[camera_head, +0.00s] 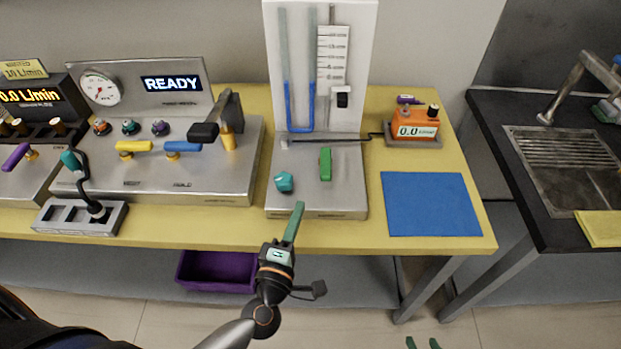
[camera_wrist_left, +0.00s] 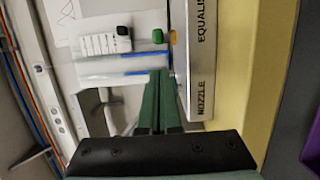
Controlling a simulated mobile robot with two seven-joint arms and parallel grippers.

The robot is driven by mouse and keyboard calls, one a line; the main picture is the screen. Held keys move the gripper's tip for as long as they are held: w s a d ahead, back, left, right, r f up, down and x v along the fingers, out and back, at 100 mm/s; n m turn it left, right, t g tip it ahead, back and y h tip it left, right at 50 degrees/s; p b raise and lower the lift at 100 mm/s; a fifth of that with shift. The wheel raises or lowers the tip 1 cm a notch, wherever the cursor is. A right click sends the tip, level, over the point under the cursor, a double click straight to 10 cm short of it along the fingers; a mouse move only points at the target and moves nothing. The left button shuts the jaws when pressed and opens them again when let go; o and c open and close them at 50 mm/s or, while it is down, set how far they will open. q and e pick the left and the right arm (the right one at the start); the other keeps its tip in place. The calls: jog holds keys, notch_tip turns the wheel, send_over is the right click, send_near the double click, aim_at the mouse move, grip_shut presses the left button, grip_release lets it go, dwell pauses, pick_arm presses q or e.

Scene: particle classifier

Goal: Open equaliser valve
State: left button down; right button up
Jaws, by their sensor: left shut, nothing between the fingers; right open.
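A green lever handle (camera_head: 325,163) stands on the metal base of the manometer in the head view, with a teal knob (camera_head: 284,181) to its left. In the left wrist view, a green handle end (camera_wrist_left: 157,36) with a yellow part beside it is near the partly cut-off label "EQUALIS" (camera_wrist_left: 202,20). My left gripper (camera_head: 299,207) is shut and empty, with its green fingertips near the front edge of the base, apart from the lever. Its fingers (camera_wrist_left: 163,78) also fill the middle of the wrist view. My right gripper (camera_head: 423,343) is open and empty at the bottom edge.
The manometer panel (camera_head: 352,20) rises behind the lever. A blue mat (camera_head: 430,204) lies right of the base. A console with a READY display (camera_head: 171,83) and several levers stands left. A purple bin (camera_head: 215,271) is below.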

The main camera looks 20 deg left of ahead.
aim_at(311, 189)
pick_arm(q)
jog(key=w, duration=1)
jog(key=shift+a, duration=0.15)
dwell(0.5)
